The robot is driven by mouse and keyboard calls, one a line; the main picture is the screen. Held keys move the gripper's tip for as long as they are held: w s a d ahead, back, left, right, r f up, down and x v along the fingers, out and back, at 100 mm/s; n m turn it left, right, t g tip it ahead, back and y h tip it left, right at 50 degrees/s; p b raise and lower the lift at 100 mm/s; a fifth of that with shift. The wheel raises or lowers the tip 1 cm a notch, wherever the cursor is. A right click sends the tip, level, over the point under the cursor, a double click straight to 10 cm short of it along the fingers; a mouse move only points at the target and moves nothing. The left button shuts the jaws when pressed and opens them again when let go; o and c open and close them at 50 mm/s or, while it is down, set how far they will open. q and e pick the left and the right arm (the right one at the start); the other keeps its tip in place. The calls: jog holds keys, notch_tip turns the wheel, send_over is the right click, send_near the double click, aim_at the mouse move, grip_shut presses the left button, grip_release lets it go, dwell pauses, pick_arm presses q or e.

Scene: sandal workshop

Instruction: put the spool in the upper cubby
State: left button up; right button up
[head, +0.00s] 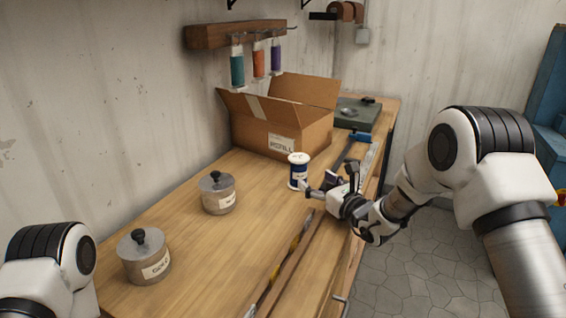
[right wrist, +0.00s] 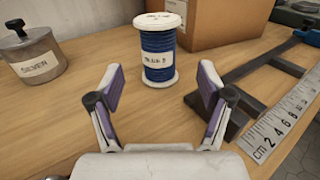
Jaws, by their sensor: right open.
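The spool (head: 298,172) is wound with dark blue thread and has white ends. It stands upright on the workbench, in front of the cardboard box. In the right wrist view the spool (right wrist: 160,52) stands ahead of the jaws, roughly midway between them. My right gripper (head: 308,189) is open and empty, just to the right of the spool in the head view. In the right wrist view its two purple-padded fingers (right wrist: 160,90) are spread apart, short of the spool. My left gripper is out of view; only part of my left arm shows. No cubby is recognisable in view.
The open cardboard box (head: 262,135) stands behind the spool. Two lidded metal pots, one nearer (head: 145,257) and one farther (head: 217,192), stand to the left. A ruler (right wrist: 285,122) and a dark clamp (right wrist: 245,90) lie right of the spool. The bench (head: 215,250) is clear at front centre.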

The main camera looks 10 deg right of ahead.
aim_at(304, 174)
jog(key=x, duration=0.2)
jog(key=shift+w+a, duration=0.15)
jog(key=shift+w, duration=0.1)
jog(key=shift+w+a+r+p, duration=0.15)
jog(key=shift+w+a+p, duration=0.2)
jog(key=shift+w, duration=0.25)
jog(key=x, duration=0.2)
jog(key=f+p+x, duration=0.1)
jog(key=x, duration=0.1)
jog(key=shift+w+a, duration=0.1)
jog(key=shift+w, duration=0.25)
jog(key=shift+s+r, duration=0.15)
jog(key=shift+r, duration=0.05)
jog(key=shift+c, duration=0.4)
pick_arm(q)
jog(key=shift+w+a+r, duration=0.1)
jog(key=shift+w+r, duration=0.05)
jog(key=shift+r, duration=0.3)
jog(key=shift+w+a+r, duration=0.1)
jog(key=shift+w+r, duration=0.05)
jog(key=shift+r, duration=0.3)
pick_arm(e)
jog(key=c, duration=1.2)
